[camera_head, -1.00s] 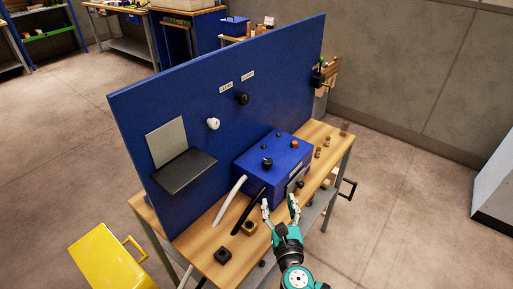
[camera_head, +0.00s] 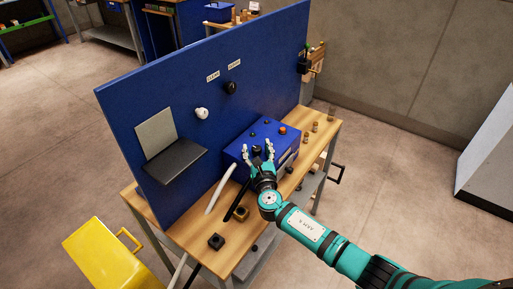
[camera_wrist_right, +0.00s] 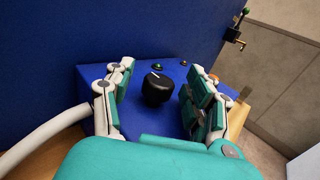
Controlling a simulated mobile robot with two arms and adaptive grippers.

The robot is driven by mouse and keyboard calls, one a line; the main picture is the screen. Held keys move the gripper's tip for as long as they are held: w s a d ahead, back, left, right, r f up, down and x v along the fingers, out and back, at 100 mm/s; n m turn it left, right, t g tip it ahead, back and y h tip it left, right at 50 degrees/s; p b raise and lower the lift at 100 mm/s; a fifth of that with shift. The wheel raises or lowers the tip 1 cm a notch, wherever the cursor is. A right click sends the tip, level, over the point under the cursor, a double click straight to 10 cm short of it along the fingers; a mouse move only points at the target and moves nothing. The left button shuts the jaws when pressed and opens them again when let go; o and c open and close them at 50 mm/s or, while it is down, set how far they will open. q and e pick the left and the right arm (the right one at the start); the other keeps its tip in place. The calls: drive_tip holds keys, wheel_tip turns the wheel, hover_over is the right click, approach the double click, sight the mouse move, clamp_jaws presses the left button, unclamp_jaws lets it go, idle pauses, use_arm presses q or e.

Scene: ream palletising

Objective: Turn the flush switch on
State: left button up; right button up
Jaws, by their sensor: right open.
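A blue control box (camera_head: 238,149) sits on the wooden bench against the blue upright panel. On its top is a black rotary knob with a white pointer line; in the right wrist view the knob (camera_wrist_right: 157,88) stands between my fingers, with the box top (camera_wrist_right: 140,122) around it. In the head view my right gripper (camera_head: 258,148) is over the box, its two fingers either side of the knob, open and apart from it. It also shows in the right wrist view (camera_wrist_right: 155,90). My left gripper is not in view. I cannot tell which control is the flush switch.
An orange button (camera_head: 282,130) and small dark buttons are on the box top. A white hose (camera_head: 220,188) and a black one run from the box front. A white knob (camera_head: 201,113) and a black knob (camera_head: 231,87) are on the panel (camera_head: 160,90). A yellow bin (camera_head: 98,258) stands lower left.

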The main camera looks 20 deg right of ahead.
drive_tip(key=shift+w, duration=0.45)
clamp_jaws()
drive_tip(key=shift+f, duration=0.1)
